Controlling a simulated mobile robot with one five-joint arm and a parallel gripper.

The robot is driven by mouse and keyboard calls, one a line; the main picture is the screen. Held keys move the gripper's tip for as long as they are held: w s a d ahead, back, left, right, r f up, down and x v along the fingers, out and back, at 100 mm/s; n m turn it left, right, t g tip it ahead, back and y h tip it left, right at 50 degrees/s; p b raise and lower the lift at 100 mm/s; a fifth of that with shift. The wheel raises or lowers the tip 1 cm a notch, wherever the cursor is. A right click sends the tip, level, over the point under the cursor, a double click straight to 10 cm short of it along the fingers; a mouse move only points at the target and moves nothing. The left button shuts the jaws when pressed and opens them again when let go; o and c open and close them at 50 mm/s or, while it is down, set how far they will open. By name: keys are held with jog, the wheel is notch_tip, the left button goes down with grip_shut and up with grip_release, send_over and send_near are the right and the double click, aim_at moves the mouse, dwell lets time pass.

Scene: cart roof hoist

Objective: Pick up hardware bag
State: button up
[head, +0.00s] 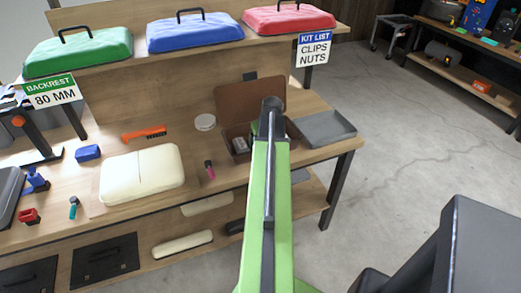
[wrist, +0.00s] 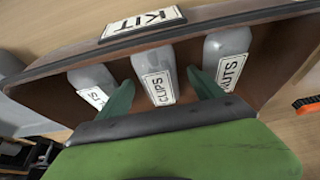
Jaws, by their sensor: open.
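The brown kit box (head: 226,135) stands open on the workbench in the head view, with a grey bag (head: 240,145) showing inside. In the wrist view three grey hardware bags stand in a row in the box under a KIT label (wrist: 143,22). The middle one (wrist: 152,62) reads CLIPS, the right one (wrist: 228,45) reads NUTS, and the left one (wrist: 92,80) has a partly hidden label ending in TS. My gripper (wrist: 160,80) is open, its green fingers on either side of the CLIPS bag; contact cannot be told. My arm hides part of the box in the head view.
A sign (head: 314,49) reads KIT LIST, CLIPS, NUTS. A grey tray (head: 325,129) lies right of the box. Open floor is at right.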

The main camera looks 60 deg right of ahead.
jog(key=shift+f, duration=0.2)
jog(key=c, duration=1.6)
jog(key=shift+o, duration=0.2)
jog(key=shift+w+r+p, duration=0.1)
jog(key=shift+r+p, duration=0.55)
jog(key=shift+p, duration=0.2)
jog(key=r+p, duration=0.2)
jog(key=s+r+p, duration=0.1)
jog(key=r+p, duration=0.1)
jog(key=shift+d+r, duration=0.1)
jog(key=shift+d, duration=0.15)
jog(key=s+d+r+p, duration=0.4)
jog(key=s+r+p, duration=0.1)
jog(key=s, duration=0.5)
jog(key=shift+r+p, duration=0.25)
jog(key=shift+p, duration=0.1)
